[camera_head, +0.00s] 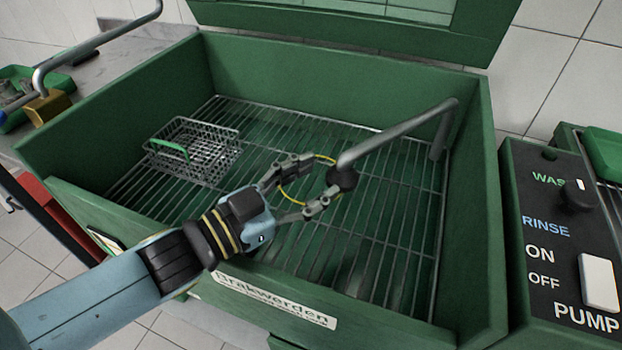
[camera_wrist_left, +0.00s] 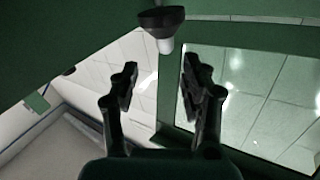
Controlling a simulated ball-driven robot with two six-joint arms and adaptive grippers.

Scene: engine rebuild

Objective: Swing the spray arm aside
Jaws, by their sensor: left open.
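The spray arm (camera_head: 395,136) is a grey pipe that runs from an upright post at the right of the green washer tub to a round black knob (camera_head: 342,178) at its free end. My left gripper (camera_head: 316,184) is open, its two fingers pointing at the knob, one on the far side and one on the near side. In the left wrist view the knob (camera_wrist_left: 161,20) with a white tip shows just past the open fingers (camera_wrist_left: 160,88). I cannot tell whether either finger touches it. A thin yellow ring (camera_head: 283,193) shows around the fingertips.
A wire basket (camera_head: 208,153) with a green handle stands on the tub's rack, left of my gripper. The tub's green walls (camera_head: 110,148) surround the rack. A raised lid (camera_head: 350,30) is behind; a control panel (camera_head: 560,240) is at right. The right rack is clear.

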